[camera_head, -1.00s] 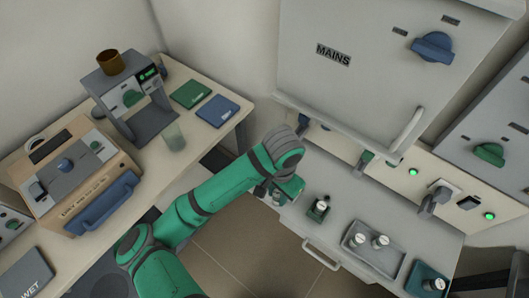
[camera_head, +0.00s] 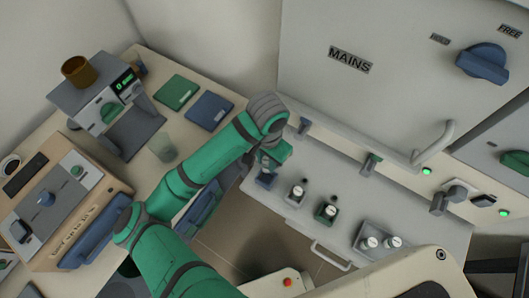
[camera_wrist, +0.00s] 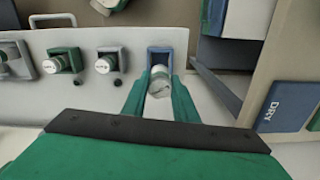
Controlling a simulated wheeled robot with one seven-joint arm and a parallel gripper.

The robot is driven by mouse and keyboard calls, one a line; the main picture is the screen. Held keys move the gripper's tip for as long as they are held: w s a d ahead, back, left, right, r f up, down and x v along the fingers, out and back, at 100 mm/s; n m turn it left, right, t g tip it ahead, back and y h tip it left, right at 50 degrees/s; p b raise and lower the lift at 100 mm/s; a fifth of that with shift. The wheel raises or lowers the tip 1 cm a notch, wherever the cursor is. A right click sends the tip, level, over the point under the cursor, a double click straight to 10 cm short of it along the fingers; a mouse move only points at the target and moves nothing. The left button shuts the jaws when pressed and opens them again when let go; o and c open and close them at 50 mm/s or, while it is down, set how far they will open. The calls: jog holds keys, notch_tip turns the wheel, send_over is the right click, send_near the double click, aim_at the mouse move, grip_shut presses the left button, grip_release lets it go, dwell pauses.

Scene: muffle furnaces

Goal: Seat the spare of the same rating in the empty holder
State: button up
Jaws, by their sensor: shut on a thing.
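My gripper (camera_head: 267,166) is over the left end of the grey shelf, above a small blue holder (camera_head: 266,180). In the wrist view my gripper (camera_wrist: 160,97) has its green fingers shut on a white-topped fuse (camera_wrist: 160,82). The fuse lies in front of the blue holder (camera_wrist: 160,50); I cannot tell whether it is inside it. Beside it stand a grey holder (camera_wrist: 110,50) with a fuse (camera_wrist: 103,65) and a green holder (camera_wrist: 72,50) with a fuse (camera_wrist: 56,64). The fuse ratings are too small to read.
Levers (camera_head: 371,163) and a furnace door handle (camera_head: 436,143) rise behind. A bench with a glass (camera_head: 163,148) is at the left.

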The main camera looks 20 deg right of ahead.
jog(key=shift+f, duration=4.55)
jog(key=o, duration=1.1)
jog(key=shift+o, duration=0.2)
notch_tip(320, 180, up, 11)
jog(key=shift+f, duration=0.1)
